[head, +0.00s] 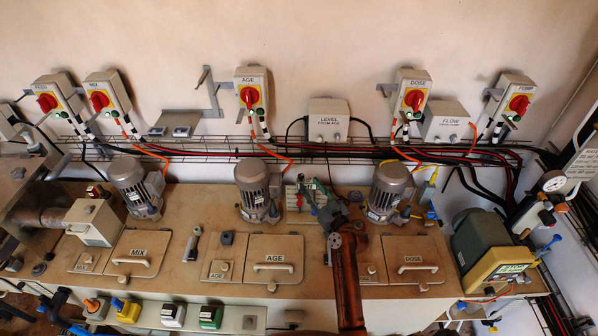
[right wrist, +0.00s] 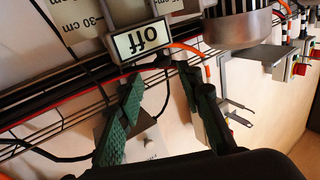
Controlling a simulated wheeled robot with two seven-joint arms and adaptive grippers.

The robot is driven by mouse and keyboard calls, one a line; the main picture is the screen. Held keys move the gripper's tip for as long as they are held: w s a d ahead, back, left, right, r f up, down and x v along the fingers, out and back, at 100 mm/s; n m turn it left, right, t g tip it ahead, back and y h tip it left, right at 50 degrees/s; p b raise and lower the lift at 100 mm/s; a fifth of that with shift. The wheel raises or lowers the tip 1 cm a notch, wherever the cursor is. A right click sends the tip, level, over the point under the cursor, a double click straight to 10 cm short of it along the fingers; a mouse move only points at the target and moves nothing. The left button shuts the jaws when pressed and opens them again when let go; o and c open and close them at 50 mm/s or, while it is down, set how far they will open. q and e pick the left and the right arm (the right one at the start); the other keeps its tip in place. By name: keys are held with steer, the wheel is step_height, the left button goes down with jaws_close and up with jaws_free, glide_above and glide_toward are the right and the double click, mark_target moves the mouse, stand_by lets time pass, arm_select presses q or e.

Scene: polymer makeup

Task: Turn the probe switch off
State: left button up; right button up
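My right gripper (head: 313,190) reaches over the middle of the machine top, between two grey motors, at a small light panel (head: 293,198). In the right wrist view its two green-padded fingers (right wrist: 163,105) stand apart with nothing held between them. That view is turned upside down. Just above the fingers is a small white-framed box with an OFF sign (right wrist: 143,42), reading upside down. It sits beside a plate marked 30 cm (right wrist: 75,18). I cannot tell whether the box is touched. The switch's lever is not clearly visible; in the head view the gripper partly hides this spot.
A motor stands left (head: 254,190) and another right (head: 388,190) of the right gripper. Behind run a wire rack (head: 200,146) and cables. Red-yellow wall switches (head: 250,95) hang above. The AGE lid (head: 270,250) lies in front.

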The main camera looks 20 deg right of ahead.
mark_target(303, 177)
steer(key=w, duration=0.3)
steer(key=w+a, duration=0.1)
steer(key=w, duration=0.1)
steer(key=shift+w+p, duration=0.3)
steer(key=shift+p, duration=0.05)
steer(key=shift+w, duration=0.7)
steer(key=c, duration=0.7)
steer(key=shift+c, duration=0.6)
arm_select(q)
steer(key=s, duration=0.3)
steer(key=shift+s+r, duration=0.15)
steer(key=shift+r, duration=0.25)
arm_select(e)
jaws_close()
